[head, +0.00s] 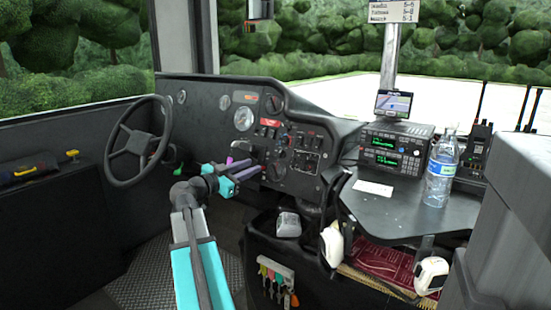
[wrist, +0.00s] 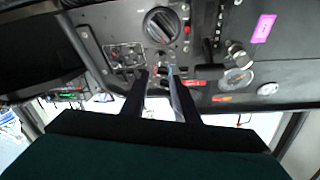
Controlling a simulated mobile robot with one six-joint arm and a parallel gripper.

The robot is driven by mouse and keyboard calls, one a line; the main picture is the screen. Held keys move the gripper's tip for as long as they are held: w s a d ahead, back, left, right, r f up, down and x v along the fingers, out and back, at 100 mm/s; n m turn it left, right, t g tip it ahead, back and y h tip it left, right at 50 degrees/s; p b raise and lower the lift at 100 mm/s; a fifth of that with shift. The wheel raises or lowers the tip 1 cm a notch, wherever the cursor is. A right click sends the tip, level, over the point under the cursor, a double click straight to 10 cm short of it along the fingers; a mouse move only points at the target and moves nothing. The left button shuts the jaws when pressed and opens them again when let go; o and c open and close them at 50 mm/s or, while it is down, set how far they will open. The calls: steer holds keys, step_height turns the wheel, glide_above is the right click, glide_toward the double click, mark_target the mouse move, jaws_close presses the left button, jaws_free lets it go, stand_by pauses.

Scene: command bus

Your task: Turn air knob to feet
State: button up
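A large round black knob (wrist: 160,24) is on the dashboard panel at the top of the wrist view, which shows the panel upside down. In the head view a dark knob (head: 277,172) sits low on the panel, just right of my gripper (head: 256,169). In the wrist view my gripper (wrist: 158,75) has its two dark fingers apart with nothing seen between them. The fingertips appear clear of the large knob. I cannot read the air markings or tell which setting the knob points to.
The dashboard (head: 205,125) carries gauges, switches and other knobs. The steering wheel (head: 138,140) is left of my arm. A radio unit (head: 396,150) and a water bottle (head: 441,170) stand on the side console at right.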

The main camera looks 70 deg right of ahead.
mark_target(279, 155)
steer(key=b+x, duration=0.3)
steer(key=x, duration=1)
steer(key=shift+d+b, duration=0.3)
steer(key=shift+d, duration=0.05)
steer(key=shift+s, duration=0.1)
jaws_close()
